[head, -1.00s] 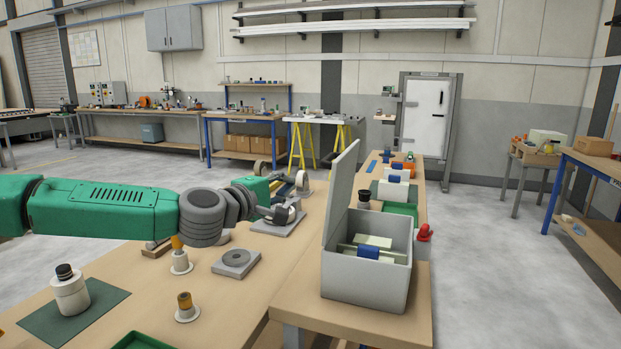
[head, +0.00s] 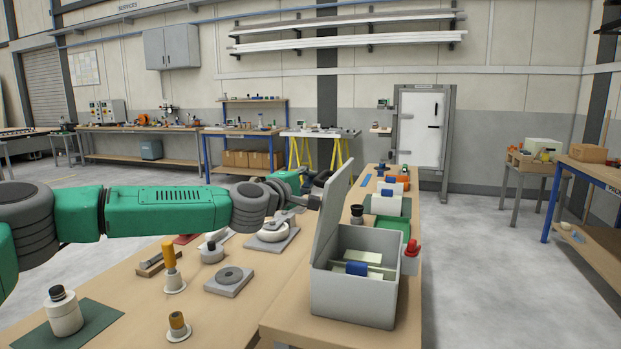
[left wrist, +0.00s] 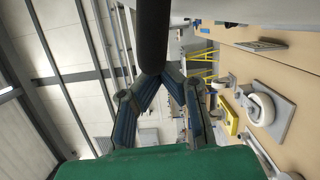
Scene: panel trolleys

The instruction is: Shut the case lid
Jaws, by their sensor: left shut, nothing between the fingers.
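The grey case (head: 352,302) stands on the bench at the right of centre in the head view. Its lid (head: 331,212) is open, standing up from the left edge and leaning slightly right at the top. A blue item (head: 356,269) and pale pieces lie inside the case. My left gripper (head: 318,190) is at the outer, left side of the lid, near its upper part. Whether it touches the lid I cannot tell. In the left wrist view its fingers (left wrist: 152,40) are shut together with nothing between them. My right gripper is not in view.
A red item (head: 412,248) sits at the case's right side. A dark-topped jar (head: 357,214) and a green tray (head: 388,226) stand behind it. Several fittings, including a grey plate with a disc (head: 229,280), stand on the bench left of the case.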

